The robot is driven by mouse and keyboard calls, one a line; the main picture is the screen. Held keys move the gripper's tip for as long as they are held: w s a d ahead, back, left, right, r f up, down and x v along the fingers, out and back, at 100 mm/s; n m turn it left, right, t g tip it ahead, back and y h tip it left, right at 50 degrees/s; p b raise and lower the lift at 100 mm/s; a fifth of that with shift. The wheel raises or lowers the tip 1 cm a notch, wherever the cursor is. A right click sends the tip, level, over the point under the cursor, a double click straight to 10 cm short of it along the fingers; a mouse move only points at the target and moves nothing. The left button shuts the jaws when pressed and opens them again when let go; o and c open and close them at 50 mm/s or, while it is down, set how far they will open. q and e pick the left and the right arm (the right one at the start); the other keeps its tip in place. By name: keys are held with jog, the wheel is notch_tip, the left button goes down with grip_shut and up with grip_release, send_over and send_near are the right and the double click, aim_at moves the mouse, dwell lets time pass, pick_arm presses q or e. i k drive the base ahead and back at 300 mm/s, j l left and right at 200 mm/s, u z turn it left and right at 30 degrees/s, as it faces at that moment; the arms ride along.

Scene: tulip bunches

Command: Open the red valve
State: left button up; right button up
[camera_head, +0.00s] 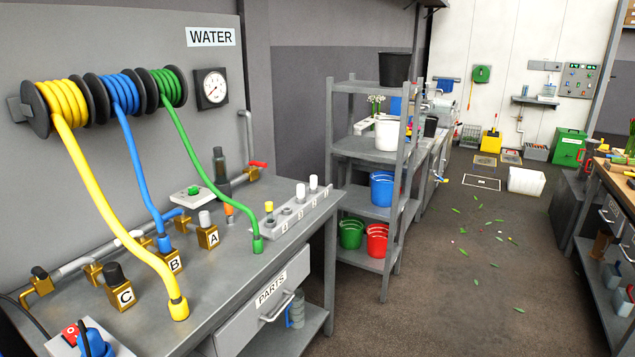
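A small red valve handle (258,165) sits on the pipe at the back right of the grey workbench, beside a dark upright cylinder (220,166). The handle appears to lie roughly level; I cannot tell from here whether the valve is open or closed. A grey pipe (247,128) comes down the wall just above it. Neither of my grippers shows in the head view.
Yellow (120,220), blue (137,165) and green hoses (205,160) hang from wall reels over the bench (235,260). The floor beyond is mostly open, with scattered leaves.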

aim_at(259, 164)
jog(key=i+u, duration=0.2)
jog(key=i, duration=0.3)
jog(key=i+l+u, duration=0.25)
jog(key=i, duration=0.25)
jog(key=i+l+u, duration=0.2)
jog(key=i, duration=0.3)
jog(key=l+u, duration=0.1)
jog(key=u, duration=1.2)
